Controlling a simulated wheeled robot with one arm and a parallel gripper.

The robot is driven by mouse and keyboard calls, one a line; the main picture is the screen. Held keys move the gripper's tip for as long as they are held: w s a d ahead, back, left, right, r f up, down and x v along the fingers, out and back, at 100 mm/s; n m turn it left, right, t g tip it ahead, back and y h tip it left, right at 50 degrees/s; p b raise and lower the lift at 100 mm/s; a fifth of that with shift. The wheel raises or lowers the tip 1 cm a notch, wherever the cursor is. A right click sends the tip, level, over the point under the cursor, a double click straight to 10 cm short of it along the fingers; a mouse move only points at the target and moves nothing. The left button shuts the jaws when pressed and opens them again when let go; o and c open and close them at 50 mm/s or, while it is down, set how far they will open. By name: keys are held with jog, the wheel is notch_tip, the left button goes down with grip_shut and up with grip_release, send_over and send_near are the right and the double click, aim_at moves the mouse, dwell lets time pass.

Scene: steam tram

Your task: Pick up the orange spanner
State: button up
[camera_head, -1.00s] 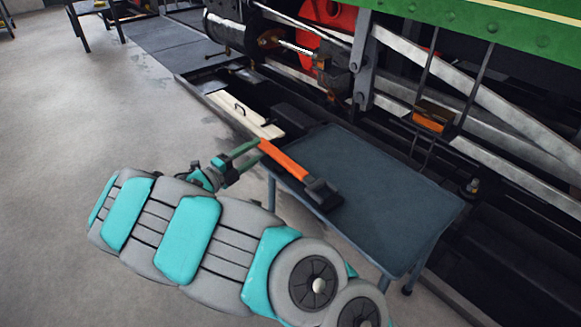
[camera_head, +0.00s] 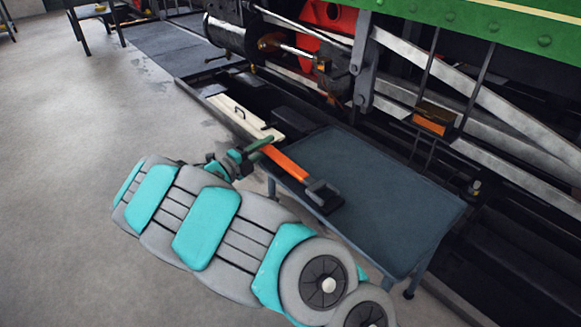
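The orange spanner (camera_head: 287,164) lies at the near left edge of the blue-grey table (camera_head: 385,205). Its orange handle points up-left, past the table's edge, and its dark grey head (camera_head: 323,193) rests on the tabletop. My gripper (camera_head: 264,148) is at the free end of the handle, coming from the left. Its two green fingers look apart, one on each side of the handle end. The lower finger is partly dark and hard to make out. I cannot tell whether the fingers touch the handle.
The tram's rods and green side (camera_head: 500,28) rise just behind the table. A cream board with a black handle (camera_head: 240,112) lies beyond my gripper, beside the dark pit. An orange-topped box (camera_head: 430,122) is on the tram's side. Open grey floor lies to the left.

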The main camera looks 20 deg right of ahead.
grip_shut()
dwell(0.9)
